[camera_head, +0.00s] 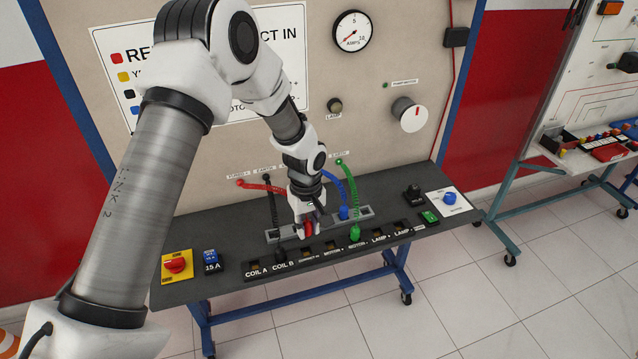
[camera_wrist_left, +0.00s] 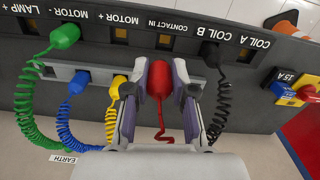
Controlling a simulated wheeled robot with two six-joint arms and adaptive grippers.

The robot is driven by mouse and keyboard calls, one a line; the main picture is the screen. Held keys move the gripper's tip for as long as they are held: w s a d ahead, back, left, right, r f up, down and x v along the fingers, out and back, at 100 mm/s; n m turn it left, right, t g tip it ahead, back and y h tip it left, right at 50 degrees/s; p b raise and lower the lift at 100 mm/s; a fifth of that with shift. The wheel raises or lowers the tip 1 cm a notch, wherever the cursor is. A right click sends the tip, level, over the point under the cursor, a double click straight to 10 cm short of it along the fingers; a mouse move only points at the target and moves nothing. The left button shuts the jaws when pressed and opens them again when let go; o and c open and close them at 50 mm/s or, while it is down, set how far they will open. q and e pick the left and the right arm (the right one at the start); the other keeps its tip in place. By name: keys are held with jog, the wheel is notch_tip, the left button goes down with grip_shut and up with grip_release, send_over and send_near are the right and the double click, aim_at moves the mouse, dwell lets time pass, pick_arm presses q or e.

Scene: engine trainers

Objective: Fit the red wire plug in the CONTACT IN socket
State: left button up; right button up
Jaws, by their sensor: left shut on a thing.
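My left gripper (camera_head: 306,226) is shut on the red wire plug (camera_wrist_left: 159,78), with its two fingers on either side of the plug. A red wire trails from the plug in the left wrist view. The CONTACT IN socket (camera_wrist_left: 165,40) is empty, between the MOTOR + socket (camera_wrist_left: 120,33) and the black plug (camera_wrist_left: 209,50) at COIL B. The red plug is near this socket in the left wrist view, over the grey strip and outside the socket; its exact height is unclear. My right gripper does not show.
A green plug (camera_wrist_left: 65,36) sits at MOTOR -. Blue (camera_wrist_left: 79,76) and yellow (camera_wrist_left: 117,83) plugs stand in the grey strip (camera_head: 366,212). Coiled wires hang around the gripper. The COIL A socket (camera_wrist_left: 246,55) is empty. A red rotary switch (camera_head: 175,265) is at the left.

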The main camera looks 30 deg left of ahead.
pick_arm(q)
jog(key=shift+w+a+r, duration=0.15)
jog(key=shift+a+r, duration=0.15)
jog(key=shift+s+d+f+b, duration=0.25)
jog(key=shift+s+f+b, duration=0.35)
jog(key=shift+s+b, duration=0.45)
jog(key=f+b, duration=0.1)
jog(key=w+f+b, duration=0.1)
jog(key=f, duration=0.1)
jog(key=shift+w+a+f+b, duration=0.1)
jog(key=shift+w+f+b, duration=0.05)
jog(key=shift+f+b, duration=0.15)
jog(key=shift+f, duration=0.15)
jog(key=shift+s, duration=0.25)
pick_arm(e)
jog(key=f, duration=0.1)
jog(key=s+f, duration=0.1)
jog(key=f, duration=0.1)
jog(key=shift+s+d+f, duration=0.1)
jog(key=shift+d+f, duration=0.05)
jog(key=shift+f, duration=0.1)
pick_arm(q)
jog(key=shift+w, duration=0.2)
jog(key=shift+s+p, duration=0.1)
jog(key=shift+p, duration=0.2)
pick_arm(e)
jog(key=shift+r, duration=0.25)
